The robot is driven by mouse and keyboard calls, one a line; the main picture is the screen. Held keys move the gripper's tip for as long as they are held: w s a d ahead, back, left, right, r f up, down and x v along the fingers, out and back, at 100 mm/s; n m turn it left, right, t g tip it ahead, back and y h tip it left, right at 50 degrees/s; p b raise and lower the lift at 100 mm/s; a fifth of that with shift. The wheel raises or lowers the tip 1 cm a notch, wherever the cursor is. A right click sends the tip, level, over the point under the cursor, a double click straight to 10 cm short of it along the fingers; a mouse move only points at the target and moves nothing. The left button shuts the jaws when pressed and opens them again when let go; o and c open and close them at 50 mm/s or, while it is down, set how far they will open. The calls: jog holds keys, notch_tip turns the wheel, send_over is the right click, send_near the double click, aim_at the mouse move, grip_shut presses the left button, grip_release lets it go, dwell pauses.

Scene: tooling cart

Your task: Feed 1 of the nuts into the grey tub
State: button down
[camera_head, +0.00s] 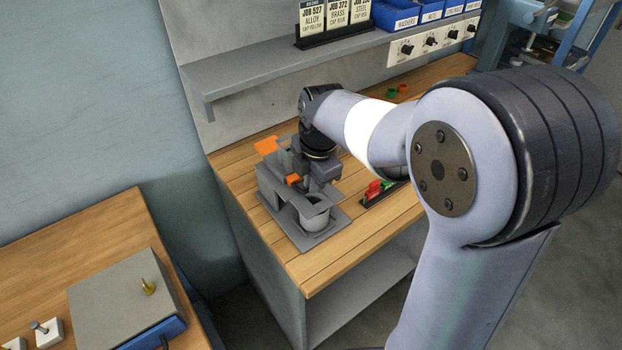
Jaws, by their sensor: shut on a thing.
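A grey dispenser-like fixture (272,190) stands on the wooden bench top, with an orange flag-like plate (266,145) at its upper left. The grey tub (314,222), round and open-topped, stands at the front of the fixture's grey base plate. My gripper (303,184) points down at the fixture, just above and behind the tub. It is shut on a small orange tab (292,179) on the fixture; the fingertips are small and partly hidden. No nuts can be made out, and the tub's inside is mostly unseen.
A small dark rack with red and green pieces (374,189) lies right of the tub. Green and orange rings (392,93) lie farther back. A grey shelf (250,75) with job cards and blue bins is behind. A separate table (50,255) stands at lower left.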

jog(key=s+d+b, duration=0.1)
jog(key=s+d, duration=0.4)
jog(key=s, duration=0.2)
jog(key=shift+s, duration=0.25)
jog(key=shift+d, duration=0.1)
jog(key=c, duration=1.6)
grip_release()
jog(key=shift+s+d, duration=0.1)
jog(key=shift+s, duration=0.05)
jog(key=shift+o, duration=0.4)
notch_tip(320, 180, up, 11)
jog(key=s, duration=0.1)
jog(key=shift+s+d, duration=0.2)
jog(key=shift+d, duration=0.2)
jog(key=shift+f, duration=0.15)
